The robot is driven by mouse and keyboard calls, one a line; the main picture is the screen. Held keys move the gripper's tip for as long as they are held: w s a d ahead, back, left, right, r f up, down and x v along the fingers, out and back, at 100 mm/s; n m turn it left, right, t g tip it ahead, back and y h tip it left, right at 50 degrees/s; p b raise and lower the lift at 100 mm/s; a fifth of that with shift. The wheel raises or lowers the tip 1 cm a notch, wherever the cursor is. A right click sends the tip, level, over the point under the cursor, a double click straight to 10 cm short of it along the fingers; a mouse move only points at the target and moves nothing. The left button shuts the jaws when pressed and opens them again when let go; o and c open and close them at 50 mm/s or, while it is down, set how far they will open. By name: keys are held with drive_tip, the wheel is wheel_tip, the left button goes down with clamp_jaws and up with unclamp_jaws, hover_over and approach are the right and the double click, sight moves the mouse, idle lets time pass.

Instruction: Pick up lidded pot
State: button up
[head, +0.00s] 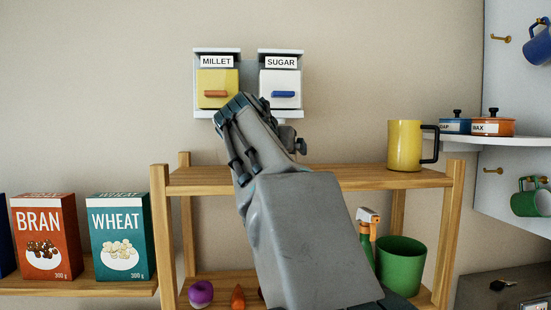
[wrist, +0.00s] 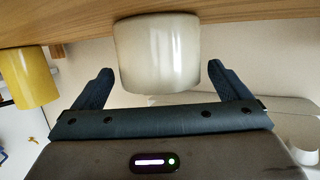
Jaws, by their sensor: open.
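A smooth cream-white round vessel (wrist: 158,45) shows in the wrist view, against the wooden shelf at the top of the picture. It appears upside down there, and I cannot make out a lid or handle. My gripper (wrist: 160,70) is open, with one dark blue finger on each side of the vessel near its walls. I see no grip on it. In the head view my own arm covers the middle of the shelf, so the vessel and my fingertips are hidden there.
A yellow mug (head: 404,146) stands on the wooden shelf (head: 330,178), right of my arm; it also shows in the wrist view (wrist: 28,78). Orange (head: 492,127) and blue (head: 455,126) lidded tins sit on the white shelf at right. MILLET and SUGAR bins (head: 281,88) hang behind.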

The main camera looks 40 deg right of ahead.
drive_tip(key=shift+x, duration=1.05)
drive_tip(key=shift+c, duration=0.4)
drive_tip(key=c, duration=1.3)
drive_tip(key=shift+r, duration=0.25)
